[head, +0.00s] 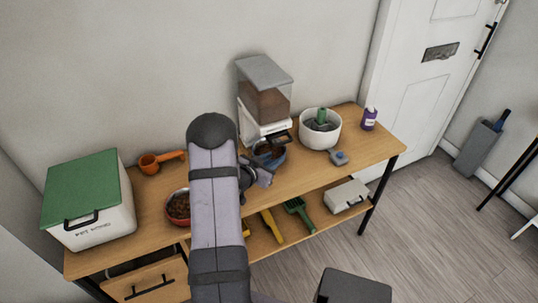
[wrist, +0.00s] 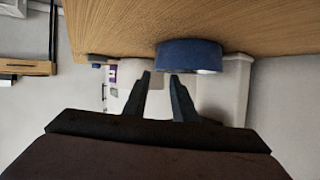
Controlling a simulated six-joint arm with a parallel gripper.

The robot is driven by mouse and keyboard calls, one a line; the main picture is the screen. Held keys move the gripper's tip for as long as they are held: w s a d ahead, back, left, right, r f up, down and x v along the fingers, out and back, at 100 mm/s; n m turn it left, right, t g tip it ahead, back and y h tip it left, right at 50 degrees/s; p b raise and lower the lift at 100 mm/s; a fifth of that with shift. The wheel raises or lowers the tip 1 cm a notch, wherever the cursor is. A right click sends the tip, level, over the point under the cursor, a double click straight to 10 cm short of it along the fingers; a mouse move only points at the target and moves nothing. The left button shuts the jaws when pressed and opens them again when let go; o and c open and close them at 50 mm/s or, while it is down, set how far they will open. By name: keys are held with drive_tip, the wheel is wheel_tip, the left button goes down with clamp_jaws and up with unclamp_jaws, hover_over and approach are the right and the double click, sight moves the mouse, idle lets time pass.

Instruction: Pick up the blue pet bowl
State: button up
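The blue pet bowl (head: 278,160) stands on the wooden table in front of the food dispenser, partly hidden by my gripper in the head view. The wrist view is upside down; there the bowl (wrist: 190,54) shows its blue side at the top middle, resting on the tabletop. My gripper (head: 263,174) is at the near side of the bowl. In the wrist view its two dark fingers (wrist: 161,78) are apart with nothing between them. They point toward the bowl. I cannot tell whether a fingertip touches it.
The dispenser (head: 264,92) stands close behind the bowl. A white tub (head: 307,134), a grey brush (head: 339,157) and a purple bottle (head: 369,119) are to the right. A red bowl of kibble (head: 179,207), an orange scoop (head: 150,164) and a green-lidded bin (head: 80,190) are left.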

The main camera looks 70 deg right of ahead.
drive_tip(key=shift+s+p+x, duration=0.2)
drive_tip(key=shift+p+x, duration=0.2)
drive_tip(key=shift+x, duration=1.15)
drive_tip(key=shift+s+p+x, duration=0.15)
drive_tip(key=shift+p+x, duration=0.25)
drive_tip(key=shift+x, duration=1.1)
drive_tip(key=shift+a, duration=0.1)
clamp_jaws()
